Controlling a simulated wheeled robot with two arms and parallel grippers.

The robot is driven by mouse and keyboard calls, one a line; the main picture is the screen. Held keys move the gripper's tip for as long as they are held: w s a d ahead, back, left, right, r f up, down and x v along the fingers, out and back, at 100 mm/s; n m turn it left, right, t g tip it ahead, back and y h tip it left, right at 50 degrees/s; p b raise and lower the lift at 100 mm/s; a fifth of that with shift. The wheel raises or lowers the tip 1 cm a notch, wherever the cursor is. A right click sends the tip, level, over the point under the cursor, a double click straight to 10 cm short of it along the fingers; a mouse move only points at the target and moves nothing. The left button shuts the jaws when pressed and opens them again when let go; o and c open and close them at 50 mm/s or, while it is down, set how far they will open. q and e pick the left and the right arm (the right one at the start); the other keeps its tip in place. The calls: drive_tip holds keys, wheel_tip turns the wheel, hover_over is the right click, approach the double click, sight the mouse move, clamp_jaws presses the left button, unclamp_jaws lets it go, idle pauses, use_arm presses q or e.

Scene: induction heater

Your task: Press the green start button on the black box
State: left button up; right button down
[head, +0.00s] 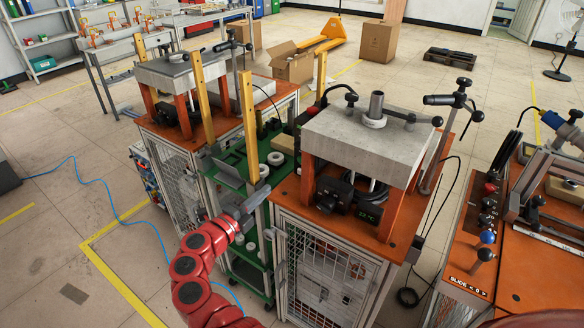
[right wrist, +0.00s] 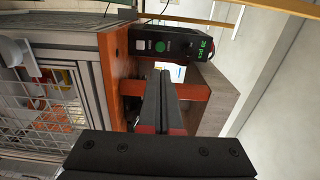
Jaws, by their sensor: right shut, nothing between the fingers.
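The black box (head: 350,197) sits on the orange top of the right-hand bench, under a grey slab, with a lit green display. In the right wrist view the black box (right wrist: 180,42) is turned sideways at the top. My right gripper (head: 262,190) is shut and empty, left of the box in the head view. In the right wrist view its closed fingers (right wrist: 162,75) point toward the box, their tips appearing just below the green button. I cannot tell the exact gap. My left gripper is not in view.
The grey slab (head: 362,140) stands on orange legs (head: 305,185) around the box. A green cart (head: 240,160) with yellow posts stands between the two benches. A control panel (head: 487,222) with knobs is at the right. Open floor (head: 80,240) lies at the left.

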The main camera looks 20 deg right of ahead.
sight(300, 161)
drive_tip(key=p+x, duration=0.1)
drive_tip(key=x, duration=1.2)
drive_tip(key=shift+w+d+p, duration=0.2)
drive_tip(key=shift+d+p, duration=0.05)
drive_tip(key=shift+p, duration=0.15)
drive_tip(key=shift+w+d, duration=0.1)
drive_tip(key=shift+d, duration=0.05)
